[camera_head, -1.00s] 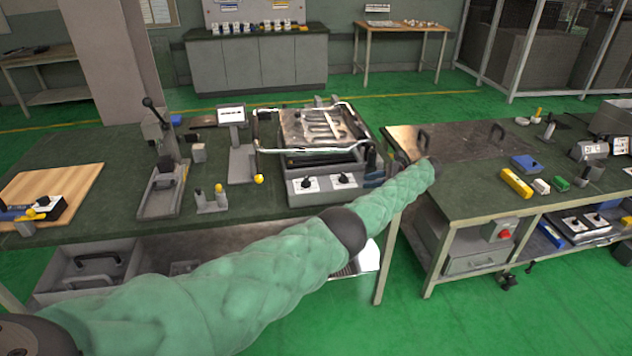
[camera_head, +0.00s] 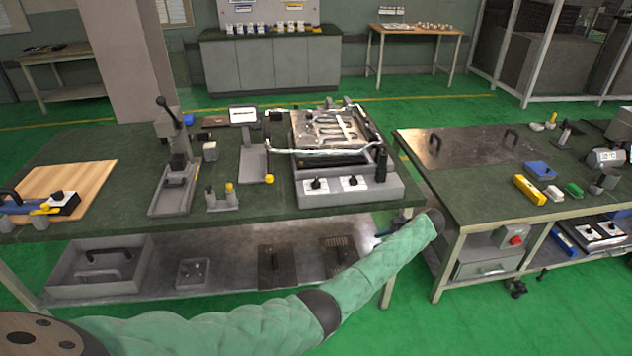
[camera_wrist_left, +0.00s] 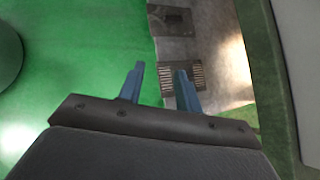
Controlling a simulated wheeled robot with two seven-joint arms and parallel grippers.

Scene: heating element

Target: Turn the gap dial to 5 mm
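A grey bench unit (camera_head: 375,192) with a metal heating plate on top stands at the right end of the left green table. Its front panel carries two dark knobs on white dial plates, a left dial (camera_head: 316,185) and a right dial (camera_head: 353,182). I cannot read which one is the gap dial. My left arm reaches across below the table front, its wrist right of the unit. My left gripper, mostly hidden in the head view, shows in the left wrist view (camera_wrist_left: 159,80) with two blue fingers apart and nothing between them. My right gripper is not in view.
The lower shelf (camera_head: 225,255) holds a grey tray (camera_head: 62,272), a dark plate (camera_head: 277,267) and a slotted grate (camera_head: 339,252). A lever press (camera_head: 172,185) and small stands are left of the unit. A second table (camera_head: 480,185) stands right across a narrow gap.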

